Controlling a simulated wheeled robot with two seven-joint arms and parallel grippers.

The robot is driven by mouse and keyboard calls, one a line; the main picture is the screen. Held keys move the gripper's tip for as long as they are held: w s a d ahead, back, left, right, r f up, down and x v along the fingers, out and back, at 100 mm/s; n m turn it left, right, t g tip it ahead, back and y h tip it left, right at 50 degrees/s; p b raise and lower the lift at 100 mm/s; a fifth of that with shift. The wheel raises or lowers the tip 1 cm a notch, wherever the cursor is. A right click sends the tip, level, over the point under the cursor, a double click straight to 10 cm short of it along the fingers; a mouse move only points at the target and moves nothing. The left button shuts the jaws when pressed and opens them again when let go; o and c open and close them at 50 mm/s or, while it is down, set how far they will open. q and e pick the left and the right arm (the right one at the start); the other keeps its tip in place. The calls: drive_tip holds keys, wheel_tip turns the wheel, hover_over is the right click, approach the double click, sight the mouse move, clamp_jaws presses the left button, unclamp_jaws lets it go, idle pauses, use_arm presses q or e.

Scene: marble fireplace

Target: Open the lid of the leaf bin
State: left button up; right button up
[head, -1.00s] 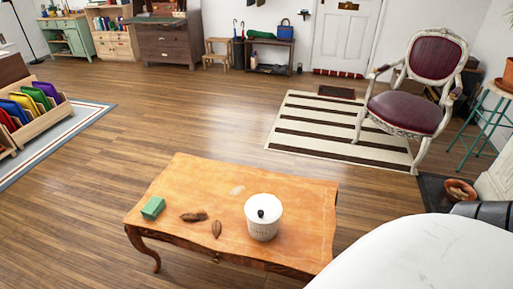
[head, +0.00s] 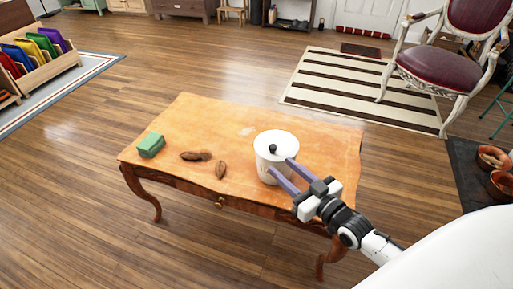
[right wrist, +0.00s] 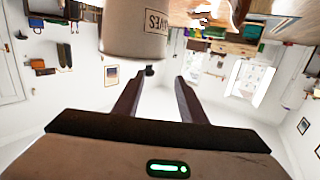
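The leaf bin (head: 267,168) is a white round canister near the right side of the wooden table. Its white lid (head: 283,140) with a black knob (head: 272,148) is on. In the right wrist view the bin (right wrist: 135,35) appears upside down at the top, with a label on its side. My right gripper (head: 281,166) is open, its two purple-grey fingers reaching up to the bin's front right side in the head view. The right wrist view shows the gap between the fingers (right wrist: 155,85) empty. Whether they touch the bin is unclear. My left gripper is out of view.
The table (head: 215,120) also bears a green block (head: 151,145) and brown leaf-like pieces (head: 220,169) left of the bin. A red-seated chair (head: 440,65) and striped rug (head: 350,85) are beyond. Floor around the table is clear.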

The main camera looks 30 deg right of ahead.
sight(265, 145)
drive_tip(key=w+d, duration=0.1)
drive_tip(key=w+d+r+t+b, duration=0.1)
drive_tip(key=w, duration=0.1)
drive_tip(key=shift+w, duration=0.1)
drive_tip(key=w, duration=0.3)
drive_tip(key=w+b, duration=0.1)
drive_tip(key=w, duration=0.2)
drive_tip(key=w+a+b, duration=0.1)
drive_tip(key=w, duration=0.2)
drive_tip(key=shift+w, duration=0.15)
clamp_jaws()
